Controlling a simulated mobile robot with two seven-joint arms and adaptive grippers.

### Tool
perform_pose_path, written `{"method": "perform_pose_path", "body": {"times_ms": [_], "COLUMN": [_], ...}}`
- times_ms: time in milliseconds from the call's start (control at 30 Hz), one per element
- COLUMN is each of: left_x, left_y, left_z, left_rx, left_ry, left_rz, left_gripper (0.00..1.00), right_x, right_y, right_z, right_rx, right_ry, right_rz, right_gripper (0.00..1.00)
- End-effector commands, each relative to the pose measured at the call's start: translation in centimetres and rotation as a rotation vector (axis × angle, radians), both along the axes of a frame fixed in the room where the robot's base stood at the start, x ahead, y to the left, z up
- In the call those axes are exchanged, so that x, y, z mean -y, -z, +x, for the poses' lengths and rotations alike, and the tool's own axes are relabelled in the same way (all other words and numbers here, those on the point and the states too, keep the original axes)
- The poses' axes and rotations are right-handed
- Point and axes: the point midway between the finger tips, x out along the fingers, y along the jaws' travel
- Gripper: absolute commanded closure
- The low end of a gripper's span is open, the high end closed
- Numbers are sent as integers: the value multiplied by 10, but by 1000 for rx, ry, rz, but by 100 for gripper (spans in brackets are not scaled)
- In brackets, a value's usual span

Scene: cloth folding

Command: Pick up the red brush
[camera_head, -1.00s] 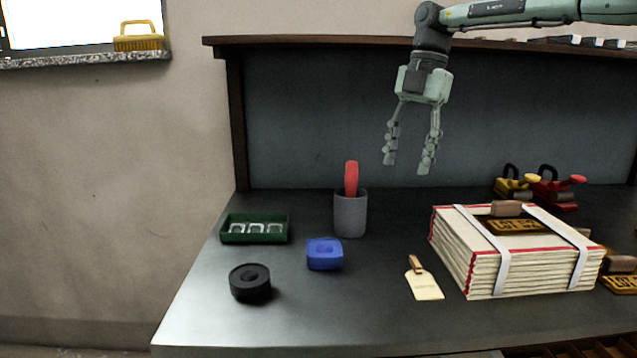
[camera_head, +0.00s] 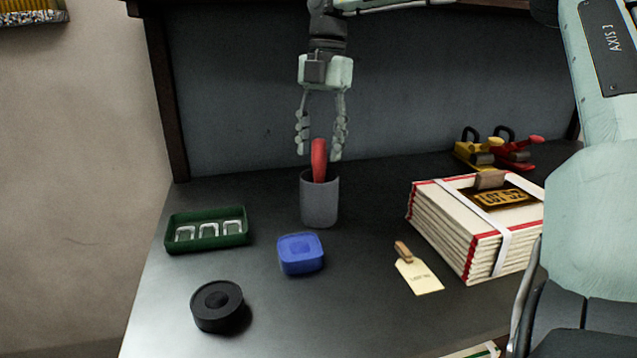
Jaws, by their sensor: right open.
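The red brush (camera_head: 319,160) stands upright in a grey cup (camera_head: 320,203) near the back of the dark table. Only its red upper part shows; the rest is hidden inside the cup. My right gripper (camera_head: 319,152) points down over the cup with its fingers apart. The brush's top appears between the fingertips in the picture; I cannot tell whether they touch it. My left gripper is not in view.
A green tray (camera_head: 172,243) with metal pieces, a blue box (camera_head: 301,254) and a black round roll (camera_head: 217,306) lie nearby. A tag (camera_head: 419,276) and a strapped paper stack (camera_head: 450,229) are to the right. Red (camera_head: 517,152) and yellow (camera_head: 474,154) tools stand behind.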

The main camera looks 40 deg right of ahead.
Motion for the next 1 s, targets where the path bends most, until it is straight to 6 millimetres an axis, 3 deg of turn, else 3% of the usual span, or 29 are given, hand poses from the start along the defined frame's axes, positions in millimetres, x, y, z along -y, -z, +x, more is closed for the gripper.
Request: {"method": "perform_pose_path", "body": {"times_ms": [133, 367, 767, 1000], "left_x": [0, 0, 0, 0], "left_y": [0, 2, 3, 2], "left_z": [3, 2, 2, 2], "left_rx": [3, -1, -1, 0], "left_ry": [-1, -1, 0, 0], "left_rz": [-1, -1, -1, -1], "left_gripper": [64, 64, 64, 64], "right_x": [-2, -2, -2, -2], "right_y": [12, 13, 13, 12], "right_z": [-1, -1, -1, 0], "right_rx": [1, 1, 1, 1], "right_ry": [-1, 0, 0, 0], "right_rz": [0, -1, -1, -1], "right_gripper": [51, 51, 100, 100]}}
